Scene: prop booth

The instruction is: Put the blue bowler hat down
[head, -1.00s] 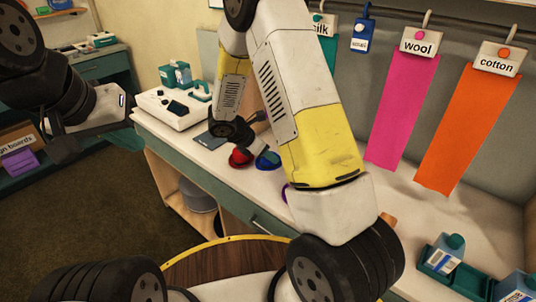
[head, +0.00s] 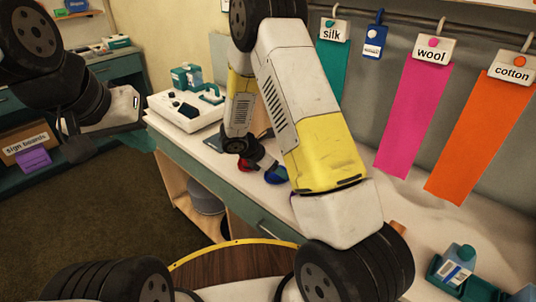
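The blue bowler hat (head: 277,175) shows as a small blue shape at the counter's front part, partly covered by my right arm. A red hat (head: 247,165) is just left of it. My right arm reaches over the counter, and its dark wrist end (head: 242,147) is above and beside the two hats. Its fingers are hidden or too dark to make out, so I cannot tell whether they touch the blue hat. My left gripper (head: 68,146) hangs dark at the far left, away from the counter; its finger opening is unclear.
The white counter (head: 215,140) holds a white device (head: 185,112) at the left and a teal carton tray (head: 455,268) at the right. Silk, wool (head: 412,120) and cotton (head: 475,130) cloths hang behind.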

